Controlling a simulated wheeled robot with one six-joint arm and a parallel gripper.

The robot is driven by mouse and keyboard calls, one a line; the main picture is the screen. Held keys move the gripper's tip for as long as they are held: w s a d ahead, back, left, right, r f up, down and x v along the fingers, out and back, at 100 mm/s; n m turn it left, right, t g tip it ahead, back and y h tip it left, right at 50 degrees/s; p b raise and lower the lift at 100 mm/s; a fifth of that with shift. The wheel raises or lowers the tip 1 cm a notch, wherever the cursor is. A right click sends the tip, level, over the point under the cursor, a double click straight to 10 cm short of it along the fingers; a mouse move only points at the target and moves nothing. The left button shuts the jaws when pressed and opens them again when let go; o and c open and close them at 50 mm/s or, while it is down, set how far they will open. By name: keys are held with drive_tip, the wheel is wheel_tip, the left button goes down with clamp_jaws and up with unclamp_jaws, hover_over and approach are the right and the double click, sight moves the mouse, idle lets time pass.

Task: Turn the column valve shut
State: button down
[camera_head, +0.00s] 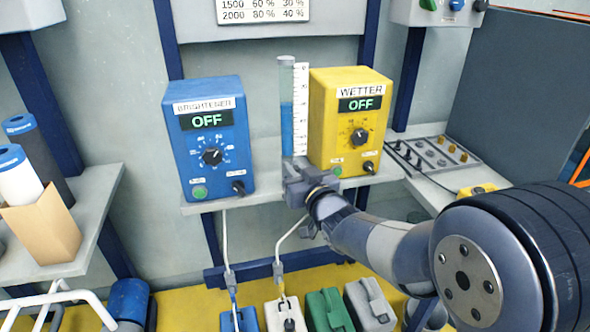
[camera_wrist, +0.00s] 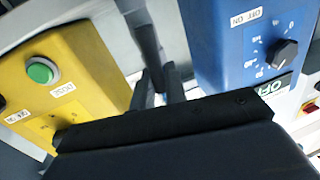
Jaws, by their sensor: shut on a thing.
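The clear measuring column (camera_head: 286,110) stands upright on the shelf between the two dosing boxes, with blue liquid in it up to about the middle and a white scale beside it. My gripper (camera_head: 296,172) is at the foot of the column and shut on the column valve, which my gripper hides in the head view. In the wrist view the fingers (camera_wrist: 160,88) point up between the boxes, close together, and the valve cannot be made out. How far the valve is turned cannot be told.
The blue BRIGHTENER box (camera_head: 208,150) stands left, the yellow WETTER box (camera_head: 330,125) close on the right; both displays read OFF. Hoses (camera_head: 226,245) hang below the shelf (camera_head: 260,196) above several coloured canisters (camera_head: 328,310). A fittings tray (camera_head: 433,155) lies at right.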

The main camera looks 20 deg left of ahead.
drive_tip(key=shift+s+a+f+n+b, duration=0.1)
drive_tip(key=shift+a+n+b, duration=0.05)
drive_tip(key=shift+n+b, duration=0.3)
drive_tip(key=shift+n, duration=0.25)
drive_tip(key=c, duration=1.5)
unclamp_jaws()
drive_tip(key=v, duration=1)
drive_tip(key=shift+s+d+p, duration=0.25)
drive_tip(key=shift+s+p, duration=0.05)
